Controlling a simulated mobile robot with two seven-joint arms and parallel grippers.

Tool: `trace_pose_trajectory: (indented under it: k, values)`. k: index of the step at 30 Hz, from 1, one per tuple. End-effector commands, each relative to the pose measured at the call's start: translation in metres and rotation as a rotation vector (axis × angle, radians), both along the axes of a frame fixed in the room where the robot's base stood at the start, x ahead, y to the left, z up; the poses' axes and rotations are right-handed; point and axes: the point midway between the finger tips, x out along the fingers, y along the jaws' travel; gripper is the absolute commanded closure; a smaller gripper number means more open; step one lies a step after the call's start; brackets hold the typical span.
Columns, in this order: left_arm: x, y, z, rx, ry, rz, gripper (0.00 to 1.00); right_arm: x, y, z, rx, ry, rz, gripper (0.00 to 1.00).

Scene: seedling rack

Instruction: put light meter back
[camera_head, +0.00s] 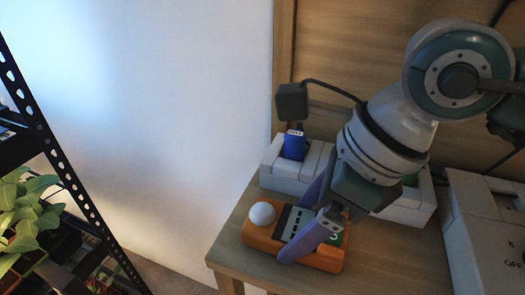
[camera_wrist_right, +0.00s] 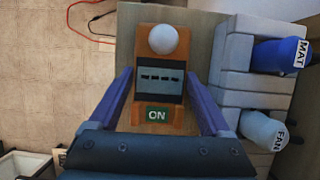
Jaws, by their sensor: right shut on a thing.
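The light meter (camera_head: 262,238) is an orange block with a white dome, a dark-striped display and a green label. In the right wrist view the light meter (camera_wrist_right: 158,98) shows its dome at the far end and "ON" on the label. My right gripper (camera_head: 292,230) is shut on it, with one purple finger along each side. The meter is at the wooden table (camera_head: 225,247), near its left end. I cannot tell whether it rests on the top or hangs just above it. My left gripper is not in view.
A pale socket block (camera_head: 277,181) holds a blue plug (camera_head: 295,146), labelled "MAT" in the wrist view; a lighter "FAN" plug (camera_wrist_right: 262,130) is beside it. A white box (camera_head: 485,225) marked "OFF" stands at right. A black rack (camera_head: 60,160) with plants is at left.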

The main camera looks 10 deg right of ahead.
Motion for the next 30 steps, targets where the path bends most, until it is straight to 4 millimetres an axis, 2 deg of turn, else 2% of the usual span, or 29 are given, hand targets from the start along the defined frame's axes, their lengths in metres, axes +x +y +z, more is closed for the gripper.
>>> trace_pose_trajectory:
  k: [1,5,15,17,27,30]
  values:
    - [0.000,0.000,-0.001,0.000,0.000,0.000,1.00,0.000,0.000,-0.001,0.000,0.000,0.000,0.15]
    - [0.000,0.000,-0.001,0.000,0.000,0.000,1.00,0.000,0.000,0.000,0.000,0.000,0.000,0.00]
    - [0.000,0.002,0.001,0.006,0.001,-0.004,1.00,0.000,-0.002,0.006,0.001,-0.001,-0.001,0.00]
    - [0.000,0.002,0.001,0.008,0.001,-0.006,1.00,-0.002,-0.004,0.014,0.001,-0.004,-0.001,0.00]
    - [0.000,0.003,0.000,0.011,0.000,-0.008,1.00,-0.017,-0.028,0.081,-0.001,-0.006,0.000,0.00]
    - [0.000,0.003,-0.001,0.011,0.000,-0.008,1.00,-0.021,-0.033,0.097,-0.001,-0.003,-0.001,0.00]
